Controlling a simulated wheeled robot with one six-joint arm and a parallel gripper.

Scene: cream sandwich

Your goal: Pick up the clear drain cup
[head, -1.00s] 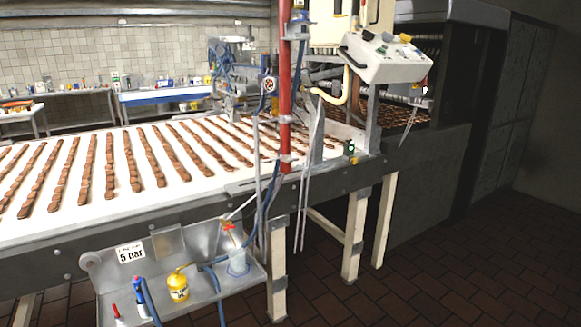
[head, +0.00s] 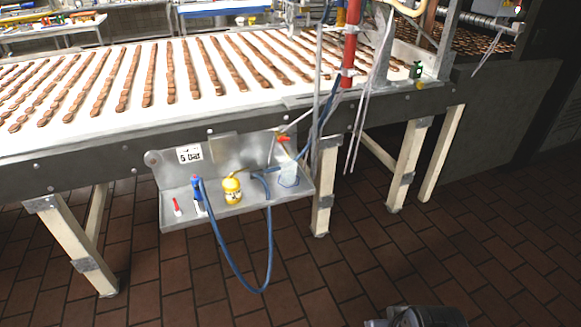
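The clear drain cup (head: 289,179) stands on the right end of a grey metal tray (head: 236,208) fixed to the front of the conveyor. It is see-through and bluish at the base, so its outline is faint. It stands below a small fitting with a red handle (head: 284,139). A dark grey part, apparently of my own arm, shows at the bottom edge right of centre, far from the cup. No gripper fingers show.
A yellow jar (head: 232,191), a blue-topped item (head: 197,190) and a small red-tipped item (head: 177,206) share the tray. A blue hose (head: 270,245) loops below its front edge. Conveyor legs (head: 326,190) stand right of the tray. The tiled floor in front is clear.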

